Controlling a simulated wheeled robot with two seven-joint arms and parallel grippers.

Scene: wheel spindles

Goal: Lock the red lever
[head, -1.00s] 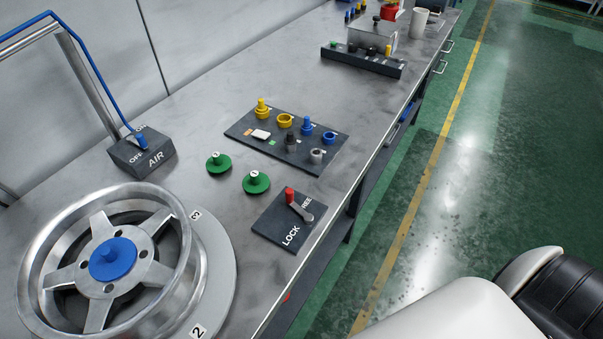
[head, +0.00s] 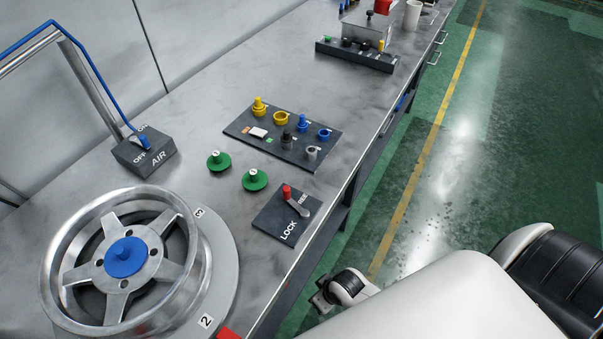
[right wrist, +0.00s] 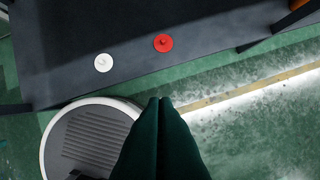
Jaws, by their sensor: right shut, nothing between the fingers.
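The lever (head: 297,202) is a grey arm with a red knob (head: 287,191), mounted on a dark plate (head: 271,220) marked LOCK and, partly covered, FREE. The knob stands at the plate's far side, away from the word LOCK. My right gripper (right wrist: 160,101) shows in the right wrist view as two dark fingers pressed together, with nothing between them. In the head view my right arm's end (head: 335,290) is low beside the bench's right edge, apart from the lever. My left gripper is out of view.
A wheel (head: 60,235) with a blue cap stands left of the plate. Green discs (head: 219,161), a peg board (head: 240,134) and an AIR box (head: 143,152) are on the bench. In the right wrist view, a red disc (right wrist: 163,43) and white disc (right wrist: 103,62) lie on a dark surface.

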